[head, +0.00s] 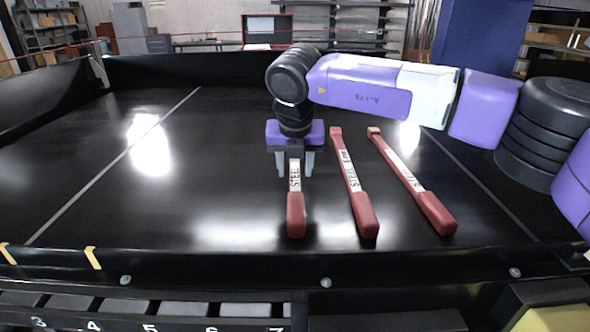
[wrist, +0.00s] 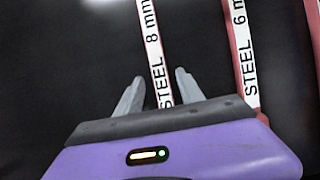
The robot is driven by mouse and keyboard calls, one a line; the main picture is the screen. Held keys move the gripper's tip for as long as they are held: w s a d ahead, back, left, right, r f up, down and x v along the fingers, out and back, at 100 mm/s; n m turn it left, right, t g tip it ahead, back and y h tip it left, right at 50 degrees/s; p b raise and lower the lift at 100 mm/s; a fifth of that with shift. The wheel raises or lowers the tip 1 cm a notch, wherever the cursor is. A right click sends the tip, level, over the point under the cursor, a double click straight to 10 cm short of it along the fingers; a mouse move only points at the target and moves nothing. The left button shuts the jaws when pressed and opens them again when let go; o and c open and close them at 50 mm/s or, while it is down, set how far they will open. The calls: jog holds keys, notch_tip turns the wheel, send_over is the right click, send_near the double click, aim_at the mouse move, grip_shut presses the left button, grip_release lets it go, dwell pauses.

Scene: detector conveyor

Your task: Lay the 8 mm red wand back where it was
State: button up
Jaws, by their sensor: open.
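Three red wands with white labels lie on the black conveyor belt. The 8 mm red wand (head: 296,214) is the leftmost; its label reads "STEEL 8 mm" in the wrist view (wrist: 153,45). My gripper (head: 295,172) is over this wand, with its fingers apart on either side of the label. In the wrist view, the open fingers (wrist: 160,82) straddle the white label, and the near part of the wand is hidden by my gripper body. I cannot tell if the fingers touch the belt. The far end of the wand is hidden behind my gripper in the head view.
The 6 mm wand (head: 361,205) lies just to the right, and another red wand (head: 430,207) lies slanted further right. The belt (head: 90,150) is bare on the left. A black rail (head: 200,264) runs along the front, with numbered slots below it.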

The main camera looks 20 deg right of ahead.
jog(key=b+v, duration=0.2)
jog(key=v, duration=0.9)
jog(key=shift+s, duration=0.1)
